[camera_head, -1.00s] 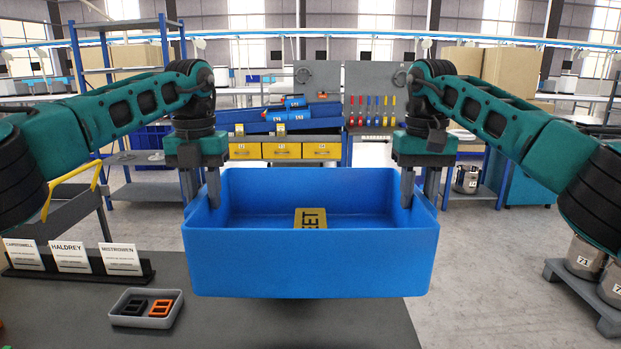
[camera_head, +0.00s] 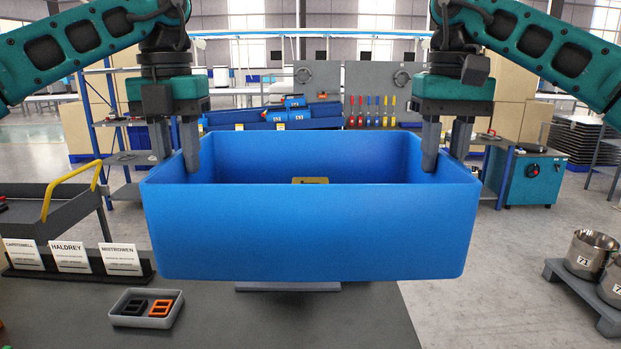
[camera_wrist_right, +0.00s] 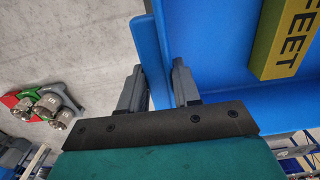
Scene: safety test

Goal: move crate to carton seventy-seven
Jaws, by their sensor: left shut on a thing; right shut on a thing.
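The blue crate (camera_head: 310,232) hangs level between my two grippers, in front of me and above the dark grey table. My left gripper (camera_head: 176,150) is shut on the crate's left wall. My right gripper (camera_head: 446,148) is shut on its right wall. The right wrist view shows the crate (camera_wrist_right: 205,45) with its wall between the fingers of my right gripper (camera_wrist_right: 158,88). A yellow block (camera_wrist_right: 285,40) lettered "FEET" lies inside the crate, and only its top edge shows in the head view. I cannot make out a carton marked seventy-seven.
The dark grey table (camera_head: 230,325) holds a small grey tray (camera_head: 146,308) with black and orange parts, and a rack of name cards (camera_head: 75,262). Steel pots (camera_head: 588,255) marked 71 stand on a low platform at right. Brown cartons (camera_head: 515,100) stand behind right.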

